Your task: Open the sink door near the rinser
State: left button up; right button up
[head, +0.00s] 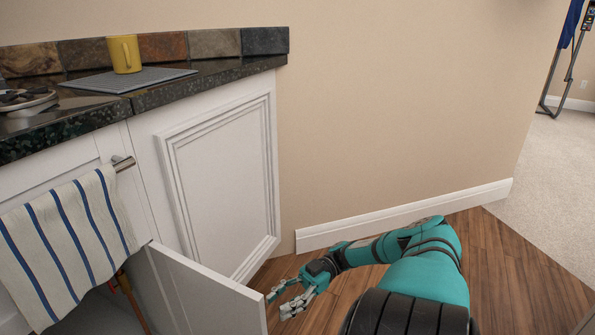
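The white sink door (212,296) stands swung out from the cabinet below the counter, at the bottom of the head view. Its lower part is cut off by the frame edge. The dark cabinet interior (98,314) shows to its left. The rinser (26,102), a round metallic fixture, sits on the counter at the left edge. My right gripper (278,305) is just right of the door's outer edge, fingers apart and nothing between them. I cannot tell whether it touches the door. My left gripper is out of view.
A striped towel (68,240) hangs from a metal bar (123,162) above the opening. A yellow mug (124,54) and a grey mat (128,79) are on the dark counter (205,80). Wooden floor (490,262) is clear at right, beside the beige wall.

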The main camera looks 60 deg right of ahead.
jog(key=v, duration=0.6)
jog(key=shift+s+d, duration=0.15)
jog(key=shift+d, duration=0.25)
